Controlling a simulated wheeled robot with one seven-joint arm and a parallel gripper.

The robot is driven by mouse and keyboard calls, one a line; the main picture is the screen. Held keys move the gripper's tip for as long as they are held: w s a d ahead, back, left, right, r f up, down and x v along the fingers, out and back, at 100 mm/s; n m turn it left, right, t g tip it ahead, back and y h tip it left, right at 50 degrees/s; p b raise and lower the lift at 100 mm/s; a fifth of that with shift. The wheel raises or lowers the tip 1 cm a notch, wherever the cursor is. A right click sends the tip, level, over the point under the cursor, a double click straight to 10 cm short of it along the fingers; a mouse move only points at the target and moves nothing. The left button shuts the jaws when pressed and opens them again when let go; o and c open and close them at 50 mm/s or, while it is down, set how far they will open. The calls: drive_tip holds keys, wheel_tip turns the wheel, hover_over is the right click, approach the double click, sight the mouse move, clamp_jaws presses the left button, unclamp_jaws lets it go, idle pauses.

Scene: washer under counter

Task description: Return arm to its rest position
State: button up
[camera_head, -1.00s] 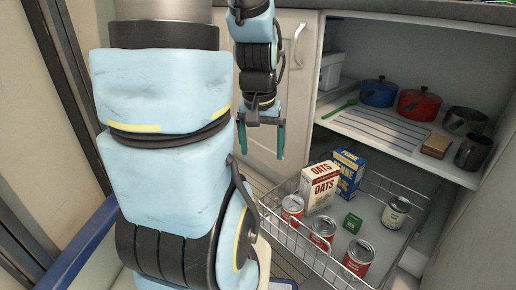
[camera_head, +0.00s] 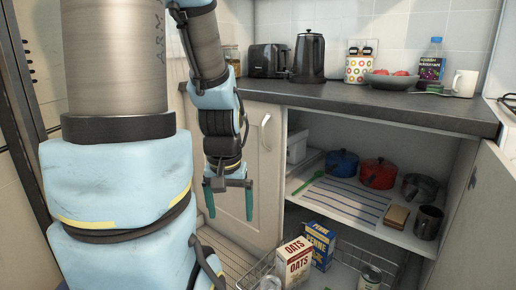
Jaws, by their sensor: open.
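My gripper (camera_head: 230,202) hangs in front of the closed cream cabinet door (camera_head: 262,140), left of the open cupboard. It points down, its two green fingers are spread apart, and nothing is between them. My arm is folded, with its upper links filling the left side of the view. The gripper is apart from the pull-out wire basket (camera_head: 345,252) and from the food boxes in it.
The basket holds an oats box (camera_head: 293,263), a penne box (camera_head: 319,245) and cans. Pots, including a red pot (camera_head: 378,173), stand on the shelf above. The dark countertop (camera_head: 400,108) carries a kettle (camera_head: 309,57), toaster (camera_head: 269,61) and fruit bowl (camera_head: 391,82).

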wheel_tip(320, 180, up, 24)
drive_tip(key=p, duration=2.1)
drive_tip(key=shift+f, duration=0.15)
drive_tip(key=shift+o, duration=0.5)
drive_tip(key=shift+r+p, duration=0.2)
drive_tip(key=shift+p, duration=0.15)
drive_tip(key=shift+f, duration=0.15)
